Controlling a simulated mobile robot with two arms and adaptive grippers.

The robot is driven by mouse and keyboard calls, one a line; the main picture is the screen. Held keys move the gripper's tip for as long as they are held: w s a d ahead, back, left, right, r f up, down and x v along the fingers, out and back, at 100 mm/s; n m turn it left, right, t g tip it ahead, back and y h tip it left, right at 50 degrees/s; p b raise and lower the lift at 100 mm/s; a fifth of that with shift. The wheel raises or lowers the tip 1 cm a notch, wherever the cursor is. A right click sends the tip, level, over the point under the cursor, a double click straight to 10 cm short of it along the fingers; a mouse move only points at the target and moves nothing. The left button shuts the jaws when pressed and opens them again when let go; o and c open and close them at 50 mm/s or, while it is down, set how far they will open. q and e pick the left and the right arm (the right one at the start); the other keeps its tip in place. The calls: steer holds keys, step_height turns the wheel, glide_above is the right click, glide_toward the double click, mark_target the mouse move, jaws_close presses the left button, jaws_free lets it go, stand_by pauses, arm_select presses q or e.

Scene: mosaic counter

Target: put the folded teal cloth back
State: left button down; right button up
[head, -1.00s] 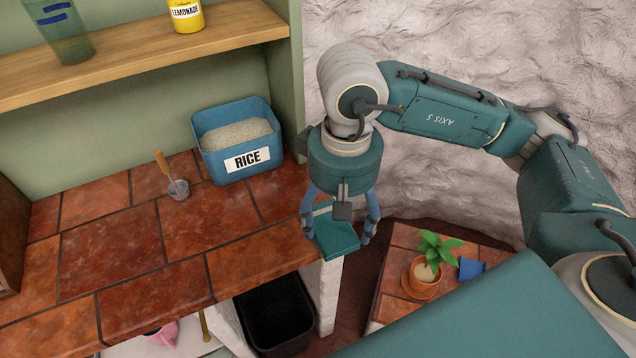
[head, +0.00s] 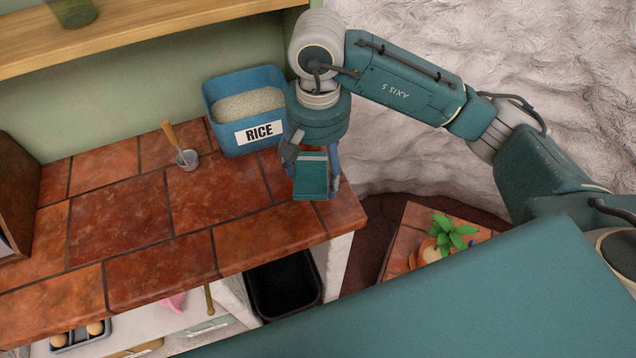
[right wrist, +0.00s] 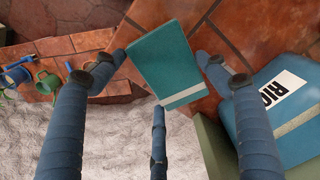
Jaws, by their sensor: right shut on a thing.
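The folded teal cloth (head: 311,181) has a pale stripe and hangs in my right gripper (head: 315,172) over the right end of the tiled counter, just in front of the blue rice bin. In the right wrist view the cloth (right wrist: 166,58) lies between the blue fingers of the gripper (right wrist: 160,60), its striped edge towards the camera. My right gripper is shut on it. I cannot tell whether the cloth touches the counter. My left gripper is not in view.
The rice bin (head: 246,108) stands against the back wall. A wooden-handled scoop (head: 183,150) is to its left. The counter's front middle (head: 120,235) is clear. A black bin (head: 283,287) is below, and a potted plant (head: 447,238) stands on a lower tiled surface to the right.

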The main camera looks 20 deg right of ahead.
mark_target(318, 187)
step_height(318, 187, down, 3)
steer(key=shift+r, duration=0.2)
step_height(318, 187, down, 4)
steer(key=shift+r+p, duration=0.1)
steer(key=shift+p, duration=0.65)
steer(key=shift+f, duration=0.5)
steer(key=o, duration=1)
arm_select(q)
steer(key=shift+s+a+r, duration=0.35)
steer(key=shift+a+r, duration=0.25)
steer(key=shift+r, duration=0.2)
arm_select(e)
steer(key=shift+r, duration=0.1)
